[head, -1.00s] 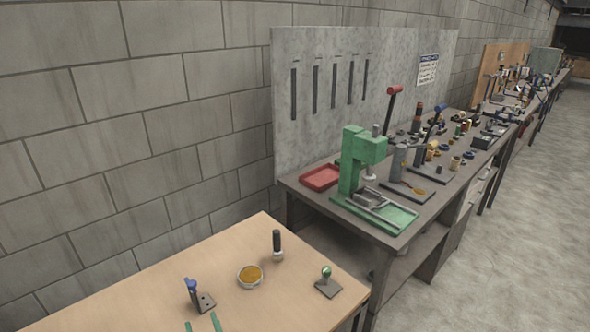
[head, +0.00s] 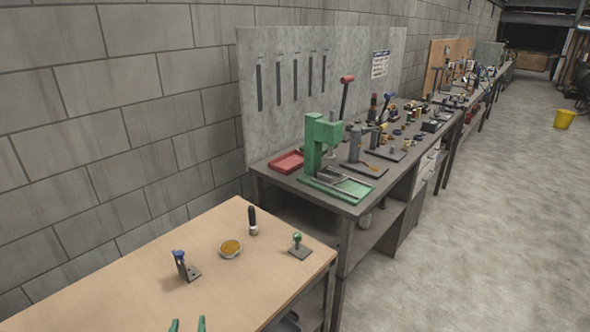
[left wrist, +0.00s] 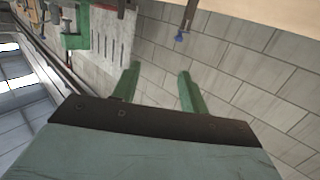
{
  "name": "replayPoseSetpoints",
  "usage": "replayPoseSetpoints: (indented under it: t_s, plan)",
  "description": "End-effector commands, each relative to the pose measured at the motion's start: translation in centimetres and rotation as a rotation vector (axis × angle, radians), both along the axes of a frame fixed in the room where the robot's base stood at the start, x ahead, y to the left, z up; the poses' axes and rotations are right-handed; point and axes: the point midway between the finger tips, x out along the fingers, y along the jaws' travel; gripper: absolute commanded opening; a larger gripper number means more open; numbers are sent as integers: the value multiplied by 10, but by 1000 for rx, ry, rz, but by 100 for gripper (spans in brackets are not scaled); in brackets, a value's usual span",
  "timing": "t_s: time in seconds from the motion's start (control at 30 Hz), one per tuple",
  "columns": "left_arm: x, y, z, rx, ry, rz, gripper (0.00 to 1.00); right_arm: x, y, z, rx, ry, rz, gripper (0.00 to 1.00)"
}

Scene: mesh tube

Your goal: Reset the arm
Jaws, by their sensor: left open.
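My left gripper (head: 187,325) shows only its green fingertips at the bottom edge of the head view, over the front of the light wooden table (head: 120,270). In the left wrist view its two green fingers (left wrist: 158,88) stand apart with nothing between them. The wall lies behind them there. The rest of my left arm is out of the head view. My right gripper is in neither view.
On the wooden table are a blue-topped clamp (head: 182,265), a bowl of yellow-brown contents (head: 231,248), a black-handled tool (head: 253,221) and a green-knobbed stand (head: 299,246). A crowded workbench with a green press (head: 314,145) stands beyond.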

Motion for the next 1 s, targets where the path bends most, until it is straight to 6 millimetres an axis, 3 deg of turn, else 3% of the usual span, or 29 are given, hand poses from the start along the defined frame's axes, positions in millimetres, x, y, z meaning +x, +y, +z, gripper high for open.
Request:
replayPoseSetpoints:
  t_s: [0.13,0.27,0.43,0.6,1.0]
  plan:
    - [-16,-19,4,-4,128,-183,44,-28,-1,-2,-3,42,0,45]
    - [-46,-35,3,-6,305,-322,44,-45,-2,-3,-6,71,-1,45]
    - [-101,-43,1,2,576,-417,44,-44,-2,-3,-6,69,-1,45]
    - [-152,-39,4,13,800,-420,44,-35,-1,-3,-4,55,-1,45]
    - [-233,-20,23,28,1102,-328,44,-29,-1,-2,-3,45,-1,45]
